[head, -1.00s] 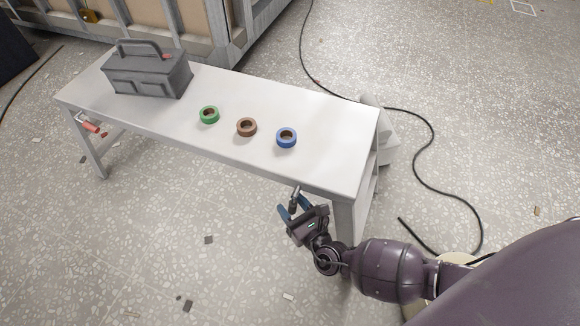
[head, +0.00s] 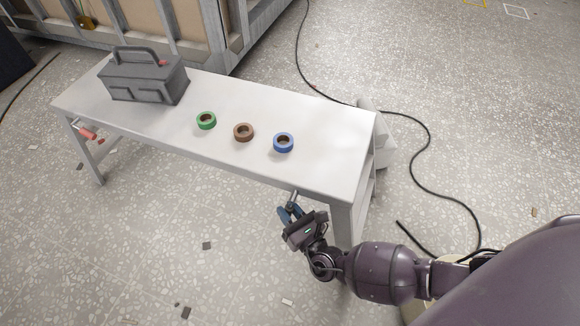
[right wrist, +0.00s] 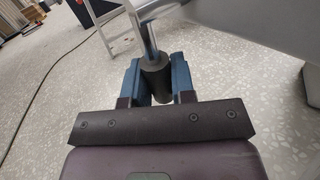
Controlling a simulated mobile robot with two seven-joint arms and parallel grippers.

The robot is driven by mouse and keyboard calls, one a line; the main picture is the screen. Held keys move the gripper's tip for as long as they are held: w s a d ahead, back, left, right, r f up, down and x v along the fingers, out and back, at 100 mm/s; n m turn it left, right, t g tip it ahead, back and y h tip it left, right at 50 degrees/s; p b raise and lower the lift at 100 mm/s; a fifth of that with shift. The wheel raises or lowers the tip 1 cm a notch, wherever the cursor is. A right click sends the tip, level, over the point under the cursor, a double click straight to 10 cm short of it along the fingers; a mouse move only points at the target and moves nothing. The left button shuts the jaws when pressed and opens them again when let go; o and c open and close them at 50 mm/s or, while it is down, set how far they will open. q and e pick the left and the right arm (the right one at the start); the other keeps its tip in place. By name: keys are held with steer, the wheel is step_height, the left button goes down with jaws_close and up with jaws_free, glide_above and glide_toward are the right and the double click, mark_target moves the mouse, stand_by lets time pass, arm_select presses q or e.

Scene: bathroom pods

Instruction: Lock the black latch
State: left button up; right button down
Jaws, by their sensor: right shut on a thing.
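The black latch shows in the right wrist view as a dark cylindrical grip (right wrist: 155,82) on a shiny metal rod (right wrist: 147,40). In the head view, its small rod (head: 294,196) sits at the near front edge of the white workbench (head: 335,165), towards the right end. My right gripper (head: 288,211) is shut on the dark grip. Its two blue fingers (right wrist: 155,85) lie on either side of it in the wrist view. The latch's inner end is hidden by the bench. My left gripper is not in view.
A red-handled latch (head: 86,133) is at the bench's left end. A black cable (head: 425,150) lies on the floor at right.

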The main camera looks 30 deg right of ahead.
steer(key=shift+w+a+r+m+t+h, duration=0.3)
steer(key=shift+w+m+t, duration=0.1)
steer(key=shift+m+t, duration=0.4)
steer(key=shift+w+a+r+m+t+h, duration=0.15)
steer(key=shift+w+a+m+t+h, duration=0.2)
steer(key=shift+m+t, duration=0.45)
steer(key=shift+w+a+r+m+t+h, duration=0.25)
steer(key=shift+w+m+t, duration=0.2)
steer(key=shift+m+t, duration=0.35)
steer(key=c, duration=1)
jaws_free()
steer(key=shift+o, duration=0.2)
steer(key=shift+s, duration=0.1)
